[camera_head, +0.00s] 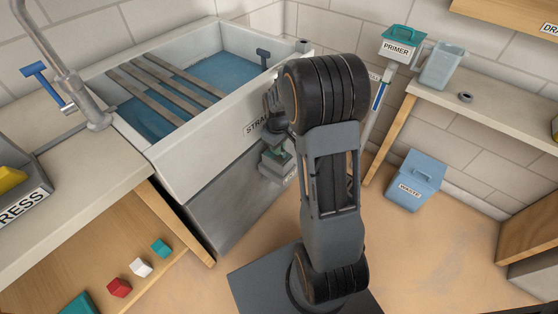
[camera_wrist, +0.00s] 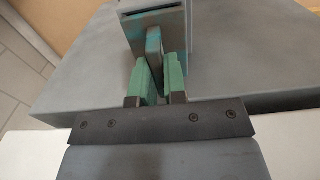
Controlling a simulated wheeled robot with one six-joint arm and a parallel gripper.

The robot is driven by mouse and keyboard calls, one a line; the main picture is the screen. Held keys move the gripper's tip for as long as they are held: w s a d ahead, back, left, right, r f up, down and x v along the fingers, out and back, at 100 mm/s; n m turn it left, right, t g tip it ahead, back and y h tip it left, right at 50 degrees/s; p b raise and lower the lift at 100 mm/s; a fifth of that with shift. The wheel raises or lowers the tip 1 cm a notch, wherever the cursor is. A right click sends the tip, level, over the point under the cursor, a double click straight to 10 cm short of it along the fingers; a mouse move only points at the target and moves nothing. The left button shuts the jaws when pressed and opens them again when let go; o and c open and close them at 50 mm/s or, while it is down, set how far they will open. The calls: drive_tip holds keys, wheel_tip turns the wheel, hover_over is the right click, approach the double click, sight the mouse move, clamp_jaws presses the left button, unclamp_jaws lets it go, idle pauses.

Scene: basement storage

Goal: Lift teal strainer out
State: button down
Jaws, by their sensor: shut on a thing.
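In the wrist view, my gripper (camera_wrist: 158,72) has its two green fingers closed on a thin grey upright tab (camera_wrist: 153,43). The tab stands out from a boxy grey piece with worn teal patches (camera_wrist: 172,25), which appears to be the strainer. A dark slot shows along its top edge. In the head view, my gripper (camera_head: 276,150) is low at the front right of the sink, below a label that begins "STRA" (camera_head: 257,127). My arm hides much of this area, and I cannot tell how deep the strainer sits.
The sink (camera_head: 175,165) holds blue water, with several grey slats across it. A faucet (camera_head: 72,85) rises at left. A blue waste bin (camera_head: 413,182) stands on the floor at right.

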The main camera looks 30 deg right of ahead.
drive_tip(key=shift+r+p, duration=0.65)
drive_tip(key=shift+r, duration=0.1)
idle(0.4)
drive_tip(key=shift+r+p, duration=2.6)
drive_tip(key=shift+r, duration=0.45)
